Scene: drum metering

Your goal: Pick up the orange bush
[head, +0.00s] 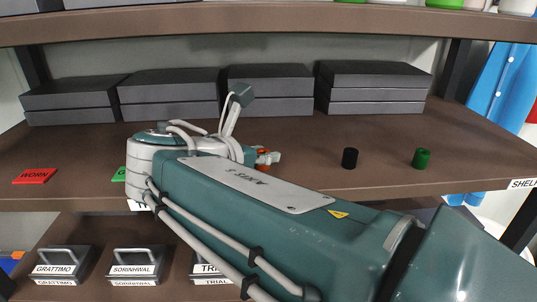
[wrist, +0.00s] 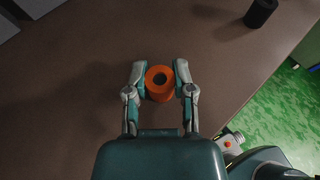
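The orange bush (wrist: 159,83) is a short ring with a dark hole, standing on the brown shelf in the wrist view. My gripper (wrist: 160,75) has one finger on each side of it. Both fingertips are very close to its sides, and I cannot tell whether they press on it. In the head view, only a bit of the orange bush (head: 263,151) shows beside my gripper (head: 268,158); my arm hides the rest.
A black bush (head: 350,158) and a green bush (head: 422,158) stand to the right on the shelf. The black bush (wrist: 260,12) is also in the wrist view. A red WORN label (head: 34,176) lies at left. Grey boxes (head: 272,90) line the back.

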